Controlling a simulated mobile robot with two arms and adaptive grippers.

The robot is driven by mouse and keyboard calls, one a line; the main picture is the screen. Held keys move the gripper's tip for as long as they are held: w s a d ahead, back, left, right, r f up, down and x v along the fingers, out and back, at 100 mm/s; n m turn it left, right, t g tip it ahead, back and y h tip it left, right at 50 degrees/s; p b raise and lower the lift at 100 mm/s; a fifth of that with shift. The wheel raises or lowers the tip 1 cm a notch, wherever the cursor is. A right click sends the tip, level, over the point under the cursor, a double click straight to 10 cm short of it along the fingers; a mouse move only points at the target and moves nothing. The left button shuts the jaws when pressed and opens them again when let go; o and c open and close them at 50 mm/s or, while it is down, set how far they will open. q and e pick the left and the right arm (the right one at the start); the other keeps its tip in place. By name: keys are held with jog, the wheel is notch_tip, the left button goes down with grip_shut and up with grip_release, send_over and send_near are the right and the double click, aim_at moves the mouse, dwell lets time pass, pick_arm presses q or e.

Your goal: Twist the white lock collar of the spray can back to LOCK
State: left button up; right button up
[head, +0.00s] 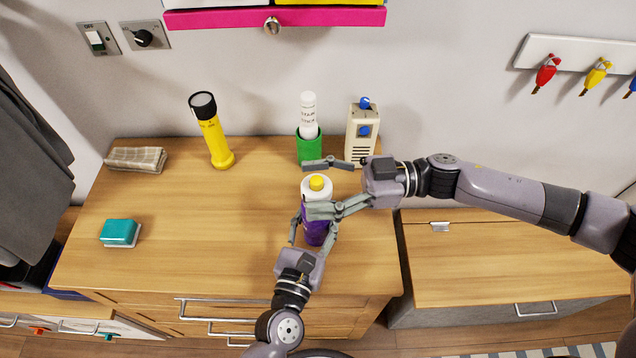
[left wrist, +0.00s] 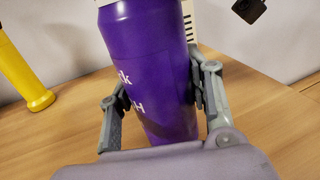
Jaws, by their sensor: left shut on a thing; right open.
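The spray can (head: 316,232) stands upright on the wooden dresser top, with a purple body, a white lock collar (head: 315,188) and a yellow button on top. My left gripper (head: 312,226) is shut on its purple body from the front; the left wrist view shows a finger on each side of the purple body (left wrist: 150,70). My right gripper (head: 322,187) is open at collar height, one finger behind the can and one in front. I cannot tell whether either finger touches the collar. The collar's markings are too small to read.
Behind the can stand a green holder (head: 310,150) with a white stick and a beige box (head: 360,138) with blue knobs. A yellow flashlight (head: 215,140), a folded cloth (head: 136,159) and a teal sponge (head: 120,233) are to the left. The dresser's left-middle is clear.

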jog(key=shift+c, duration=0.5)
jog(key=c, duration=1.1)
jog(key=shift+m+t, duration=0.3)
jog(key=shift+t, duration=0.1)
jog(key=m+t, duration=0.3)
jog(key=t, duration=0.2)
jog(key=shift+s+h, duration=0.1)
jog(key=shift+h, duration=0.2)
jog(key=m+t+h, duration=0.1)
jog(key=m+t, duration=0.1)
jog(key=m+t+h, duration=0.1)
jog(key=m+t, duration=0.1)
jog(key=t, duration=0.1)
jog(key=shift+s+a+t, duration=0.1)
jog(key=shift+a+t, duration=0.1)
jog(key=shift+t, duration=0.1)
jog(key=m+t+h, duration=0.3)
jog(key=shift+r+t, duration=0.15)
jog(key=shift+t, duration=0.25)
jog(key=shift+m+t+h, duration=1.7)
jog(key=shift+m+h, duration=0.4)
jog(key=shift+h, duration=0.7)
jog(key=shift+d+h, duration=0.15)
jog(key=shift+h, duration=0.15)
